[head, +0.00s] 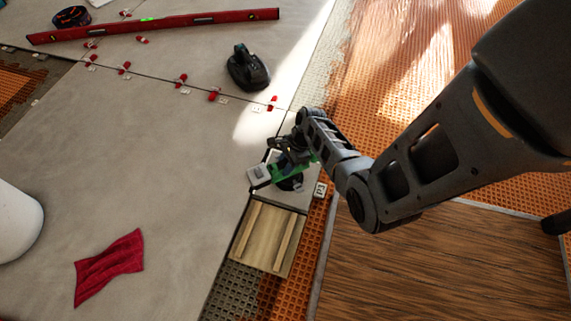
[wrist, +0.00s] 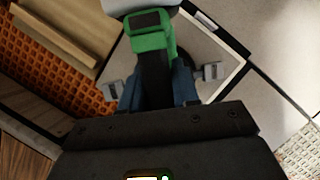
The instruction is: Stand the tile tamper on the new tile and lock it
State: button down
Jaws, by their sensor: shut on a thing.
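The tile tamper (head: 280,172), green and black with a pale grey end, is over the small new tile (head: 298,201) at the middle of the head view. Its green and black handle (wrist: 152,42) also shows in the wrist view. My gripper (head: 291,162) is shut on the tamper; its bluish fingers (wrist: 157,86) flank the dark handle in the wrist view. A dark round base shows partly under the tamper, over the tile. My gripper hides part of it. I cannot tell whether the base rests flat or whether the lock is set.
A slatted wooden board (head: 264,238) lies below the tile, beside orange matting (head: 311,238). A small marker labelled P3 (head: 320,190) is at the tile's right. A black tool (head: 248,69), red level (head: 160,26), red cloth (head: 110,266) and white bucket (head: 15,222) lie on the grey floor.

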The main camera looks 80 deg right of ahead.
jog(key=c, duration=0.8)
grip_release()
jog(key=shift+o, duration=0.2)
jog(key=shift+f, duration=0.1)
jog(key=shift+p+v, duration=2.2)
jog(key=shift+v, duration=1.8)
